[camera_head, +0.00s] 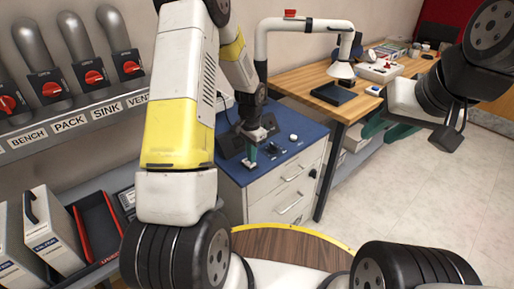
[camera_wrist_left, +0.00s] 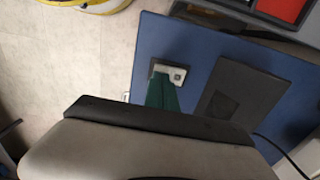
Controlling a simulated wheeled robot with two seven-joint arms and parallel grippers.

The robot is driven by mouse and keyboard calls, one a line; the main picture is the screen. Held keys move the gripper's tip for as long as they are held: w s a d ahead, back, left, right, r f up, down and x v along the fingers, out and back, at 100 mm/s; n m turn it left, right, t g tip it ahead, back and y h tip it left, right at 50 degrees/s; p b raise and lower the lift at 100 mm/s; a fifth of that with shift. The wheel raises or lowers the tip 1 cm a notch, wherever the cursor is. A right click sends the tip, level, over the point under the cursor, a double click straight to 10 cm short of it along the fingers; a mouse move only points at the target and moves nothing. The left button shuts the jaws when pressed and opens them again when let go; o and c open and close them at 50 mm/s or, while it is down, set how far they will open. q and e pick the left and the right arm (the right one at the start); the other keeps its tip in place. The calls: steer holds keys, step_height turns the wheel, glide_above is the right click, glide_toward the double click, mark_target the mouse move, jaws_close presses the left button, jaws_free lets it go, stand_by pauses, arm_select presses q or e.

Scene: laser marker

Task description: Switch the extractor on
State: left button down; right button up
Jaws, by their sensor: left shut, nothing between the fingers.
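My left gripper (camera_head: 250,153) is shut and empty, with its teal fingers pointing down at the blue top of the drawer cabinet (camera_head: 284,190). In the left wrist view, the teal fingers (camera_wrist_left: 163,93) end at or just over a small grey plate with a dark square (camera_wrist_left: 177,73), set on a dark base. Whether they touch it is not clear, and the fingers hide part of it. The white extractor arm (camera_head: 305,25) has a funnel hood over the wooden bench. My right gripper (camera_head: 450,135) hangs at the right over the floor; its fingers are too dark to judge.
A dark flat panel (camera_wrist_left: 245,100) lies beside the small plate. A black knob (camera_head: 274,146) and a white one (camera_head: 293,137) stand on the blue top. Grey ducts with red handles (camera_head: 93,77) line the left wall. Floor at right is clear.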

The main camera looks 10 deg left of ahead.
arm_select(q)
steer(key=shift+f, duration=0.7)
stand_by(0.3)
steer(key=shift+r, duration=3.5)
steer(key=s+r+n+t, duration=0.2)
steer(key=s+r, duration=0.3)
steer(key=r, duration=0.4)
steer(key=s+r+n+t, duration=0.15)
steer(key=s+r, duration=0.35)
steer(key=r, duration=0.5)
steer(key=s+d+r+n+t+h, duration=0.1)
steer(key=s+r, duration=0.2)
steer(key=s, duration=0.4)
steer(key=s+d+r+n+t+h, duration=0.1)
steer(key=s+r+n, duration=0.1)
steer(key=s, duration=0.5)
steer(key=shift+s+r+t, duration=0.15)
steer(key=shift+r+t, duration=0.2)
steer(key=shift+r, duration=0.5)
